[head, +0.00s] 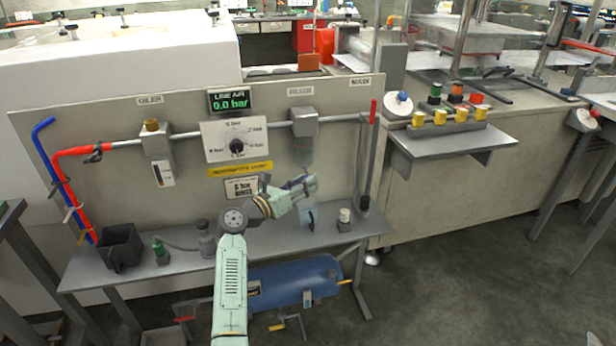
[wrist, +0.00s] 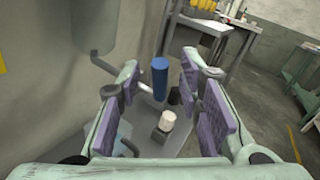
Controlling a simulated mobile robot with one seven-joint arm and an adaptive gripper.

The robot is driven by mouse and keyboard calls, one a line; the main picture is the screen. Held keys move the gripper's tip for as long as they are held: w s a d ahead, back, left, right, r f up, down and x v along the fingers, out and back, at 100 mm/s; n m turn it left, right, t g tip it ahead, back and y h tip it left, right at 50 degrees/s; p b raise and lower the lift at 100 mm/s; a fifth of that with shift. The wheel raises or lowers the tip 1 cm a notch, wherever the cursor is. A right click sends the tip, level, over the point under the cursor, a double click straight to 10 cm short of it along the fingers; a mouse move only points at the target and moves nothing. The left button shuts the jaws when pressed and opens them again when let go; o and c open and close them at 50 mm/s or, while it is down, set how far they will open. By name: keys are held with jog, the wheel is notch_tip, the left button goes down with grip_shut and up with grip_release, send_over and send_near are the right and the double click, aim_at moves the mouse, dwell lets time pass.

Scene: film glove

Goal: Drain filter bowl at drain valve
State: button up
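A grey housing (head: 304,122) sits on the upper right pipe of the panel. A faint, see-through bowl (head: 303,155) hangs under it, seemingly the filter bowl. A grey rounded cylinder at the upper left of the wrist view (wrist: 95,25) looks like the same bowl. My gripper (head: 308,186) is below the bowl, in front of the panel and above the bench. In the wrist view my gripper (wrist: 160,68) has its purple-padded fingers well apart, with nothing held between them. The bowl is outside the fingers, to the left.
A display (head: 231,101) reads 0.0 bar. A blue tank (head: 290,282) lies below.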

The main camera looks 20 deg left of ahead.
jog(key=shift+x, duration=0.95)
jog(key=shift+c, duration=0.2)
grip_shut()
